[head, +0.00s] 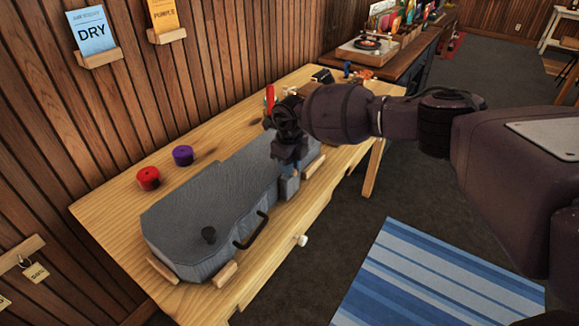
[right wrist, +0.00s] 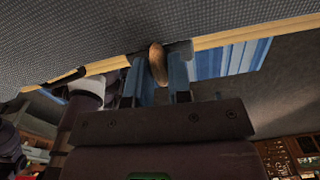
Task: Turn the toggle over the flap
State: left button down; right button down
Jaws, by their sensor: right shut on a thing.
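A small grey block-like part (head: 289,188), possibly the flap, shows just below the gripper. My gripper hides the toggle in the head view. My left gripper is not in view.
A red roll (head: 148,178) and a purple roll (head: 182,155) stand on the table (head: 112,212) behind the case. Wooden blocks (head: 225,274) sit against the case. A white knob (head: 302,240) sticks out of the table front. A striped blue rug (head: 430,280) lies on the floor.

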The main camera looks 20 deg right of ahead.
jog(key=shift+n, duration=0.6)
jog(key=c, duration=1)
grip_release()
jog(key=shift+c, duration=0.2)
notch_tip(320, 180, up, 11)
